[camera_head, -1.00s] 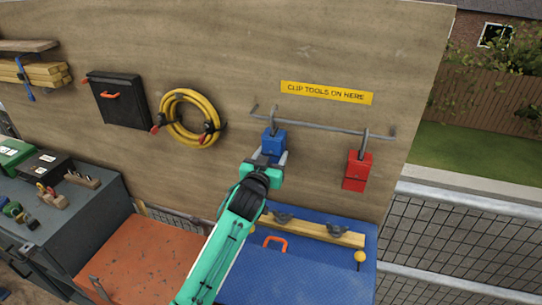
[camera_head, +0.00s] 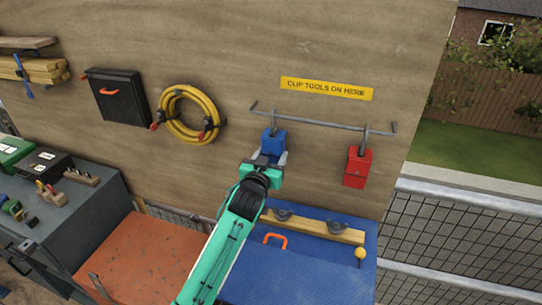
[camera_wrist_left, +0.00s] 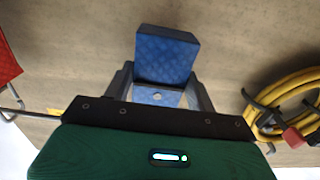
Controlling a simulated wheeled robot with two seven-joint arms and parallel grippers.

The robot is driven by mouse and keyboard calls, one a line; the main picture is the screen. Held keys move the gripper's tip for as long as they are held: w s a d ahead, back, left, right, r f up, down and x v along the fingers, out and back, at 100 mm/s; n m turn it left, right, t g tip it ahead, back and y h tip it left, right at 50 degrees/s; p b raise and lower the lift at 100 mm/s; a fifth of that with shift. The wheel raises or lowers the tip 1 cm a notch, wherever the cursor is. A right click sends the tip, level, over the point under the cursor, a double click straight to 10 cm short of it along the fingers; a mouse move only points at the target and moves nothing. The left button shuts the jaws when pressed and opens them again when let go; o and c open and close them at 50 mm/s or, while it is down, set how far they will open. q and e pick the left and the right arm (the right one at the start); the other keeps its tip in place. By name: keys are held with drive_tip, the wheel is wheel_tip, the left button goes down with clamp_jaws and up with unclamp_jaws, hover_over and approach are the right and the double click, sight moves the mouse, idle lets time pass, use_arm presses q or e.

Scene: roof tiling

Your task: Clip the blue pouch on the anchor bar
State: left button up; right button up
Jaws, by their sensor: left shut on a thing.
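The blue pouch (camera_head: 273,142) is at the left part of the grey anchor bar (camera_head: 325,123), below the yellow sign (camera_head: 327,89). My left gripper (camera_head: 270,160) is shut on the pouch from below. In the left wrist view the pouch (camera_wrist_left: 167,55) sits between the two fingers (camera_wrist_left: 158,97). A grey clip on top of the pouch reaches up to the bar; I cannot tell whether it is closed around it. A red pouch (camera_head: 357,168) hangs from the right part of the bar. My right gripper is not in view.
A coiled yellow hose (camera_head: 189,114) and a black case (camera_head: 115,97) hang on the wooden wall to the left. A blue chest (camera_head: 305,270) with a wooden strip (camera_head: 318,227) stands below the bar. The wall between the two pouches is clear.

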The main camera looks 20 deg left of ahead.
use_arm(q)
drive_tip(key=shift+f, duration=0.25)
drive_tip(key=o, duration=1.3)
drive_tip(key=shift+o, duration=0.2)
drive_tip(key=shift+f, duration=0.15)
drive_tip(key=shift+s, duration=0.15)
drive_tip(key=shift+s+f+b, duration=0.1)
drive_tip(key=shift+s+b, duration=0.2)
drive_tip(key=shift+s, duration=0.05)
drive_tip(key=s+b, duration=0.3)
drive_tip(key=s, duration=1)
drive_tip(key=shift+a+r+b, duration=0.2)
drive_tip(key=shift+b, duration=0.15)
